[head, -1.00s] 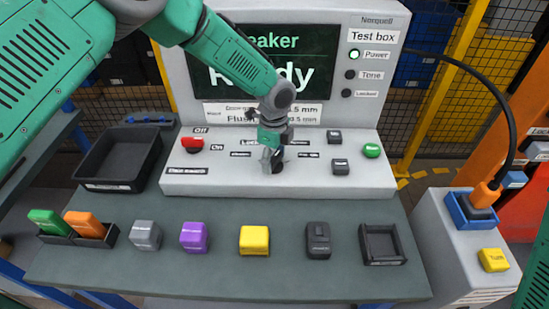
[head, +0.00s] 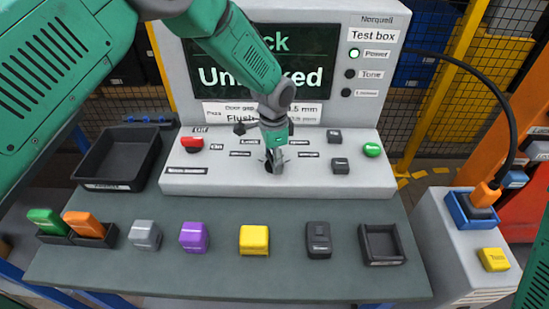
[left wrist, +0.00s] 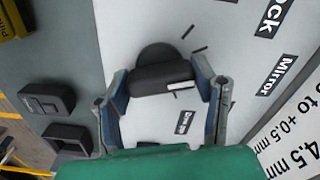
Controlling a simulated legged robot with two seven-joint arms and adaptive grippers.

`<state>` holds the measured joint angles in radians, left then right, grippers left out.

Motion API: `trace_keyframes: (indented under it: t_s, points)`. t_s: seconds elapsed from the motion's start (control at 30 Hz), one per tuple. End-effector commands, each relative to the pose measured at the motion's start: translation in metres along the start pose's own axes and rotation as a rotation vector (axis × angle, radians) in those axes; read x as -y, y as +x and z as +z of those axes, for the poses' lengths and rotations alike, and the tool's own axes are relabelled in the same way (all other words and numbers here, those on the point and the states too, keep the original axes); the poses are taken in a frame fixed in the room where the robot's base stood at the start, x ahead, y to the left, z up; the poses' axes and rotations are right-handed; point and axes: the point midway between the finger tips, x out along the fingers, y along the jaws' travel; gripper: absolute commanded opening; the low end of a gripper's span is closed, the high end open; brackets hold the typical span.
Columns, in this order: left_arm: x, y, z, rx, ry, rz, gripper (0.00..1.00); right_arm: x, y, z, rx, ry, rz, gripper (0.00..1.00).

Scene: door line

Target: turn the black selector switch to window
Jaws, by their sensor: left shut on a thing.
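The black selector switch (left wrist: 158,74) shows in the left wrist view, a round base with a raised bar and a white mark at one end of the bar. My left gripper (head: 273,165) reaches down to the sloped panel in the head view; its fingers show on both sides of the bar in the left wrist view (left wrist: 165,100), shut on it. In the head view the gripper mostly hides the switch. Small labels surround it; "Mirror" (left wrist: 278,76) and part of a label ending "ock" (left wrist: 271,18) are readable. My right gripper is not in view.
The test box screen (head: 310,75) reads "Un…ked", partly hidden by my arm. A red knob (head: 191,144), black buttons (head: 340,166) and a green button (head: 372,150) share the panel. Blocks, including a yellow one (head: 254,240), stand along the table front.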

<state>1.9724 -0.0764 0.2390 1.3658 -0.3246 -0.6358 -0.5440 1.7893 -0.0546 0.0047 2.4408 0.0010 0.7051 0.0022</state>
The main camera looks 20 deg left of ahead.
Motion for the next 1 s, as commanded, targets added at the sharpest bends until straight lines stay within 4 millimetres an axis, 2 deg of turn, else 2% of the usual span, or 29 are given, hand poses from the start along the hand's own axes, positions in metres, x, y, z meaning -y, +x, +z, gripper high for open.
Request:
trace_keyframes:
  t_s: [0.6,1.0]
  points:
    - [0.0016,-0.0022,-0.0011,-0.005,-0.544,-0.007,0.24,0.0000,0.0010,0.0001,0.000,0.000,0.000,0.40]
    - [0.0006,-0.0019,-0.0016,-0.006,-0.720,-0.004,0.24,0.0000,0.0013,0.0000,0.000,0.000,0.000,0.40]
